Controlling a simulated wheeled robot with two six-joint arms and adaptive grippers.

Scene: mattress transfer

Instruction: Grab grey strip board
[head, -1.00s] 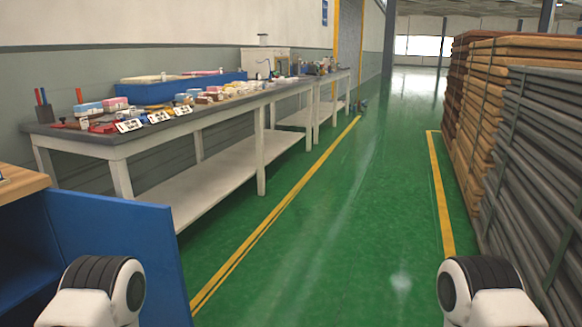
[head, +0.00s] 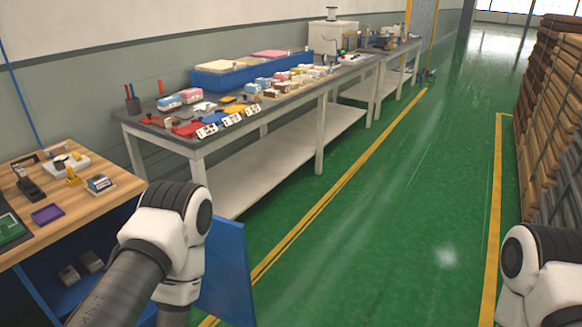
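Grey strip boards (head: 568,200) show at the right edge of the head view, stacked in a tall pile and mostly cut off by the frame and by my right arm. Brown boards (head: 545,110) are stacked just beyond them along the same side. My left and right arm joints show at the lower left and lower right, but neither gripper is in the picture. Nothing is seen in contact with the grey boards.
A long white-legged table (head: 205,140) with small goods and a blue bin (head: 225,78) runs along the left wall. A wooden workbench (head: 75,200) with a blue panel (head: 228,275) is at near left. The green floor (head: 400,200) between yellow lines is clear.

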